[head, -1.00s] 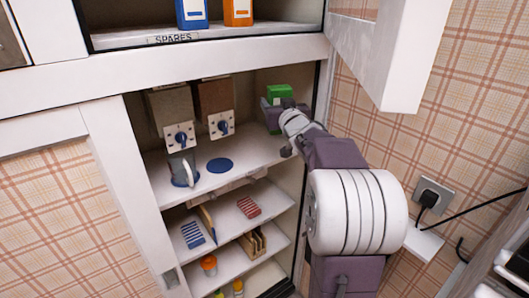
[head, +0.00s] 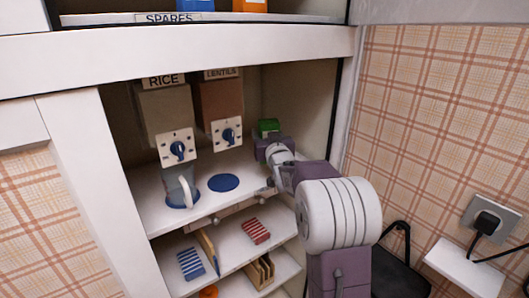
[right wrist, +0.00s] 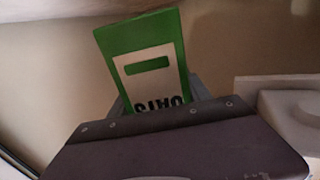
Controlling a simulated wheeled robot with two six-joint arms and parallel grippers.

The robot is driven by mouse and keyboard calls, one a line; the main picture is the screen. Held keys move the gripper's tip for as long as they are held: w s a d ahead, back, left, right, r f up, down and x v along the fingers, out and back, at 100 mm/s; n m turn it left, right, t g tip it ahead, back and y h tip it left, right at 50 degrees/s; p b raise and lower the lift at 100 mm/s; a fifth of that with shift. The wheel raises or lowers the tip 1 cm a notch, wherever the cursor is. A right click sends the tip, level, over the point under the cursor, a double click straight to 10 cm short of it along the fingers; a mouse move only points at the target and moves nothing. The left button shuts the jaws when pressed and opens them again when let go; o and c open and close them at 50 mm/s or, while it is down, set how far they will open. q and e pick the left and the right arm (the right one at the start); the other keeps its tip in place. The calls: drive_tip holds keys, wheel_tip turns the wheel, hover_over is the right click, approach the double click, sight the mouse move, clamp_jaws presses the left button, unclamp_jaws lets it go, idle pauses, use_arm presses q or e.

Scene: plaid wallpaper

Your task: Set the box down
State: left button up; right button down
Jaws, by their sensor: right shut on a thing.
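The green box (head: 268,126) is at the right end of the cupboard's upper shelf space, near the back. My right gripper (head: 267,146) is shut on it. In the right wrist view the green box (right wrist: 145,58) stands up tilted above the gripper's dark body, with a pale label and upside-down black letters; its lower end is hidden. I cannot tell whether the box touches the shelf (head: 238,165). My left gripper is not in view.
Dispensers marked RICE (head: 166,112) and LENTILS (head: 219,102) hang left of my right arm. A clear jug (head: 181,187) stands under the rice one, and a blue disc (head: 223,183) lies bare beside it. Lower shelves hold striped items. A wall socket (head: 489,222) is at the right.

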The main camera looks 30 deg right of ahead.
drive_tip(key=f, duration=0.4)
drive_tip(key=shift+w+a+f+b, duration=0.15)
drive_tip(key=shift+w+a+b, duration=0.05)
drive_tip(key=shift+w+b, duration=0.1)
drive_tip(key=shift+s, duration=0.1)
drive_tip(key=shift+f+b, duration=0.15)
drive_tip(key=shift+b, duration=0.15)
drive_tip(key=shift+c, duration=2.4)
unclamp_jaws()
